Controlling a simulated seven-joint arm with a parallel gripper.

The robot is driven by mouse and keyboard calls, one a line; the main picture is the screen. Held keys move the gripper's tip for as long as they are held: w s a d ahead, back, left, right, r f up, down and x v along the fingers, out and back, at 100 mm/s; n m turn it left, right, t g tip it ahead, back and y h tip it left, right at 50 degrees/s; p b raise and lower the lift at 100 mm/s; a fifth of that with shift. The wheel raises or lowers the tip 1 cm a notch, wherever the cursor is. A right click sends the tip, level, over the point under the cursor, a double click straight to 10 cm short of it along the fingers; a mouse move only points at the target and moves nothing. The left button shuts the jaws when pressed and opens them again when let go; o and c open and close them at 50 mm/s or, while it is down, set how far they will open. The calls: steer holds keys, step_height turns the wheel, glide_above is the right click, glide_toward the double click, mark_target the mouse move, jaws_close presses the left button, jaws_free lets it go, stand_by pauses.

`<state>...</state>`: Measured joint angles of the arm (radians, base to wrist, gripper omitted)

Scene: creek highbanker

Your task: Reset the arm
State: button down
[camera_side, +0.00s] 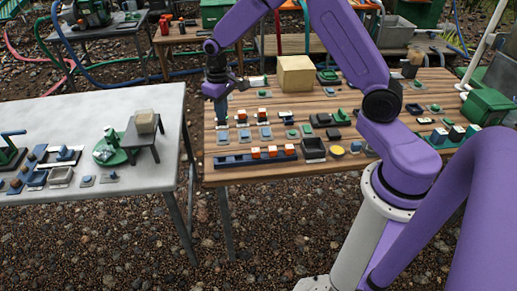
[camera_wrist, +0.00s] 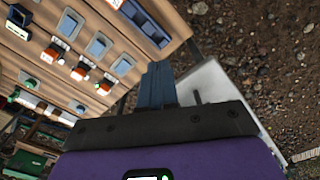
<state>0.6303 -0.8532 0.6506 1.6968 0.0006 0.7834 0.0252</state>
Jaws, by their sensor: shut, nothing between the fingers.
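My gripper (camera_side: 221,112) hangs from my purple arm over the left end of the wooden table (camera_side: 225,178), pointing down. Its blue fingers are shut together with nothing between them. In the wrist view the shut fingers (camera_wrist: 157,82) show at the middle, over the table's edge, with gravel beyond. Below and beside the gripper on the table stand small pieces with orange and white parts (camera_side: 241,117). Whether the fingertips touch the table top cannot be told.
A tan block (camera_side: 295,74) stands behind and right of my gripper. A blue rail with orange pieces (camera_side: 238,160) lies along the front edge. A grey table (camera_side: 170,110) stands left across a gap. A green box (camera_side: 487,106) is at the right end.

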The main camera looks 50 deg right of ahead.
steer(key=s+a+r+n, duration=0.3)
steer(key=s+a+r, duration=0.1)
steer(key=s, duration=0.5)
steer(key=s+a+r+n, duration=0.2)
steer(key=s+a+r, duration=0.25)
steer(key=s, duration=0.35)
steer(key=s+d+r+n, duration=0.1)
steer(key=s+d+n, duration=0.1)
steer(key=s, duration=0.6)
steer(key=s+d+n, duration=0.2)
steer(key=s+n, duration=0.1)
steer(key=s, duration=0.6)
steer(key=shift+s+d+r, duration=0.2)
steer(key=shift+s+r, duration=0.05)
steer(key=shift+r, duration=0.15)
